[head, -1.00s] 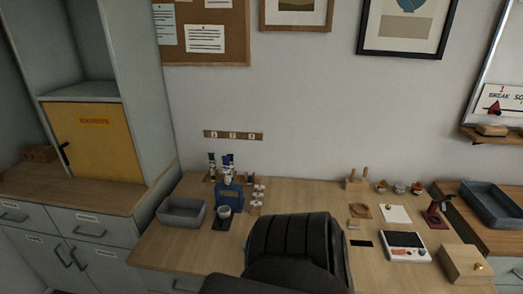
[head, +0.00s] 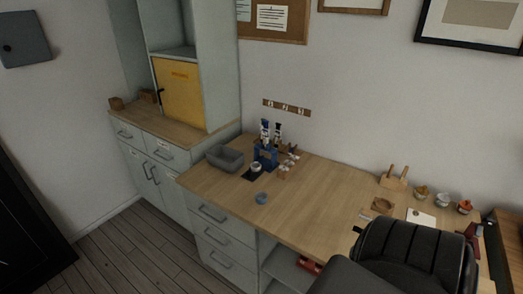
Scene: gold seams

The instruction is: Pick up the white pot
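Three small pots stand in a row at the right back of the desk in the head view. The middle one (head: 442,200) looks pale and may be the white pot, but it is too small to be sure. A tan pot (head: 421,192) is on its left and a reddish pot (head: 464,207) on its right. A small pale-topped cup (head: 256,167) stands on a dark mat near the blue rack, at the left of the desk. Neither of my grippers is in view.
A black chair (head: 410,248) blocks the front right of the desk (head: 320,205). A blue cup (head: 262,198) stands near the front edge. A grey bin (head: 225,158) and a blue rack (head: 266,155) are at the left. The middle of the desk is clear.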

